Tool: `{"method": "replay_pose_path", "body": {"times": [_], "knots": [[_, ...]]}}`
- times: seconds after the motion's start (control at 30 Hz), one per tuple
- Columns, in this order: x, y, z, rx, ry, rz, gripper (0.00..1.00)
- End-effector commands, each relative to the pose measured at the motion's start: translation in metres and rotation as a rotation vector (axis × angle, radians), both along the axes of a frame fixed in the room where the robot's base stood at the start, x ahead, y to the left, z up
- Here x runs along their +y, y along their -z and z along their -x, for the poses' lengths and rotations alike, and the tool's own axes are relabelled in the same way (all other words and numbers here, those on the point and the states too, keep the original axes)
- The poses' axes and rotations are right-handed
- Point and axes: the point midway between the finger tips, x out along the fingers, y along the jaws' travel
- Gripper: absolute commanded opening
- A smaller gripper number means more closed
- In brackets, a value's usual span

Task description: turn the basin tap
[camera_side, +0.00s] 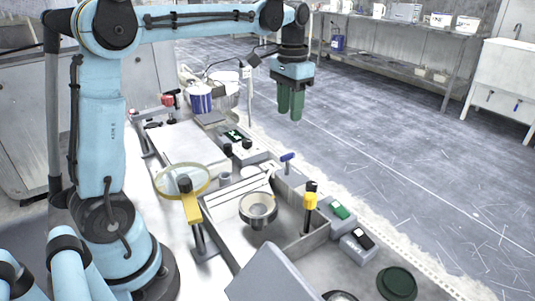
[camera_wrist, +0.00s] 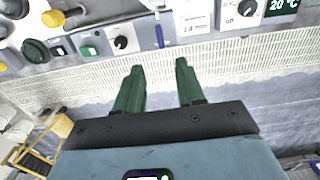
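A small tap-like fitting with a blue lever handle (camera_side: 287,157) stands at the back edge of the grey basin (camera_side: 318,238); I take it for the basin tap. In the wrist view the blue handle (camera_wrist: 159,38) is upright in the picture, ahead of and between the fingertips.
A yellow-and-black post (camera_side: 310,195) stands by the basin. A magnifier (camera_side: 182,179) is left of the basin. A perforated strip (camera_wrist: 230,60) borders the bench; open floor lies beyond.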

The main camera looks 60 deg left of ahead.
Motion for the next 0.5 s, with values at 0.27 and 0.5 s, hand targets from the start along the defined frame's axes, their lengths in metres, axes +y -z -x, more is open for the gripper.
{"method": "replay_pose_path", "body": {"times": [0.27,0.5], "knots": [[0.000,0.032,0.000,0.000,0.000,0.000,0.38],[0.000,0.072,0.000,-0.001,0.000,0.000,0.38]]}}
